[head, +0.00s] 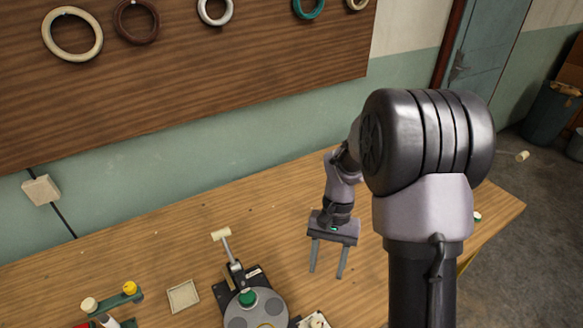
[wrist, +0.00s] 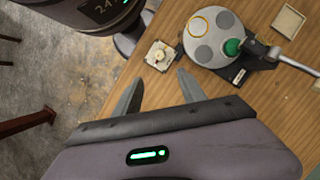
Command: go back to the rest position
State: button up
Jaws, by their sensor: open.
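My gripper (head: 327,260) is open and empty above the wooden table (head: 160,238), to the right of a round grey device. Its two fingers point down and stand apart. In the wrist view my gripper (wrist: 160,92) shows both fingers spread with nothing between them. Goblet drums cannot be made out in either view.
The round device (head: 238,317) with a green knob and a lever stands at the front of the table. A small square tray (head: 183,296) lies left of it. Rings hang on a wooden board (head: 220,55) behind.

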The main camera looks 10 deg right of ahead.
jog(key=s+a+r+t+b, duration=0.3)
jog(key=a+r+t, duration=0.1)
jog(key=r, duration=0.6)
jog(key=s+a+r+t+b, duration=0.1)
jog(key=s+r+t, duration=0.1)
jog(key=s, duration=0.3)
jog(key=s+a+r+n+t+b, duration=0.1)
jog(key=s+a+r+t, duration=0.1)
jog(key=s, duration=0.3)
jog(key=shift+a+r+t, duration=0.15)
jog(key=shift+r+t, duration=0.5)
jog(key=shift+t, duration=0.15)
